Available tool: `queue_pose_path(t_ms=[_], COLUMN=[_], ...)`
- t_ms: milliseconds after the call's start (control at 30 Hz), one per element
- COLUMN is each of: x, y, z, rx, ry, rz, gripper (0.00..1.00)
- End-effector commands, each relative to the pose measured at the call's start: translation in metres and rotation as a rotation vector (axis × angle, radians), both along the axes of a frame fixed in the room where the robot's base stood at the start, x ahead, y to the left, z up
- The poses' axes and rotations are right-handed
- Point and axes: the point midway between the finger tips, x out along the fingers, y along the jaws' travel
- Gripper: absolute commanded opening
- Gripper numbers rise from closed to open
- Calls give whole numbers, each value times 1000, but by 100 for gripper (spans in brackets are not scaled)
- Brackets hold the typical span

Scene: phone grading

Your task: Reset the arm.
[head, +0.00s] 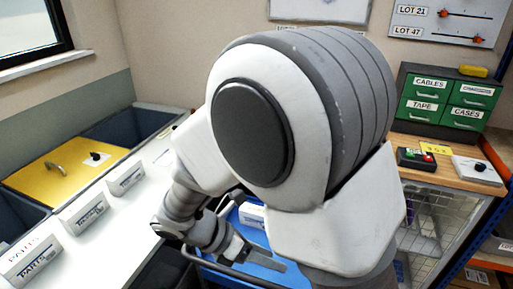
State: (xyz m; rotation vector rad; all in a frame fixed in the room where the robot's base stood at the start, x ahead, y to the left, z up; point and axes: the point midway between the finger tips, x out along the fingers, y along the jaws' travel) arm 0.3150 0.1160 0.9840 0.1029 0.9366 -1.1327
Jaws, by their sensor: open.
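My own arm fills the middle of the head view, its large white and grey shoulder closest to the camera. The arm bends down to the left, and my gripper (243,248) is at its lower end, partly hidden behind the arm. It is open, with nothing seen between its fingers. It is over or beside a blue tray (262,272), much of which the arm hides. A white label card (252,215) shows at the tray's far side.
On the left, a white counter (115,215) carries label cards such as the parts card (30,262), beside grey bins and a yellow lid (65,174). On the right, green drawers (452,101) and a button box (416,158) stand on a wooden top above a wire cage (435,222).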

Motion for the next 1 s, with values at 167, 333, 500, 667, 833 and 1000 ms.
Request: queue_pose_path(t_ms=[167,333,500,667,833,1000], x=[-7,-18,-31,-43,-55,-64], y=[-32,-56,-76,-91,-104,-112], z=[40,71,100,126,152,172], rx=[199,373,543,701,872,1016], ry=[-198,-385,-572,-747,-920,-1047], rz=[-332,-653,-977,-1282,-1600,-1842], gripper=[57,57,57,57,57,57])
